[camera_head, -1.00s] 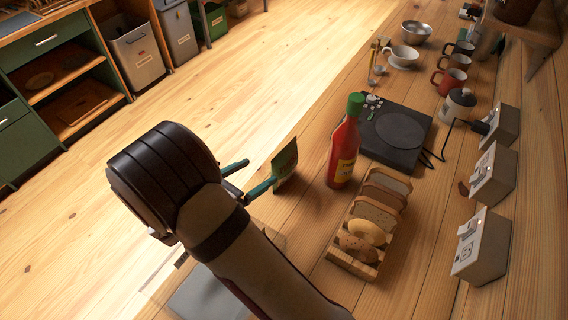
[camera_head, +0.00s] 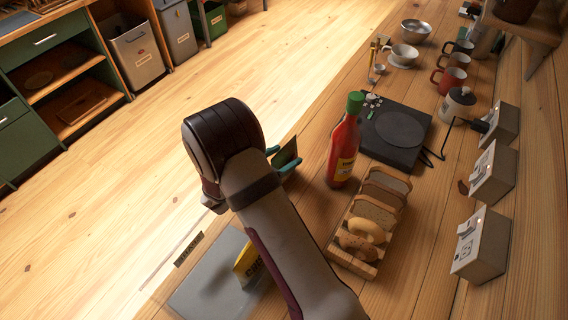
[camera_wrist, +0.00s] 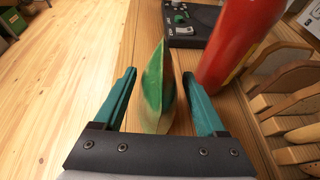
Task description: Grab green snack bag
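The green snack bag (camera_wrist: 158,92) stands upright and edge-on between the two teal fingers of my gripper (camera_wrist: 159,76) in the wrist view. The fingers are open, with a gap on each side of the bag. The right finger is close beside the red bottle. In the head view the bag (camera_head: 287,153) is partly hidden behind my gripper (camera_head: 280,160) and arm.
A red bottle (camera_head: 343,150) with a green cap stands just right of the bag. A wooden rack of bread (camera_head: 350,262) is nearer, and a black hotplate (camera_head: 372,150) lies behind. A yellow box (camera_head: 247,262) stands on a grey mat (camera_head: 205,285).

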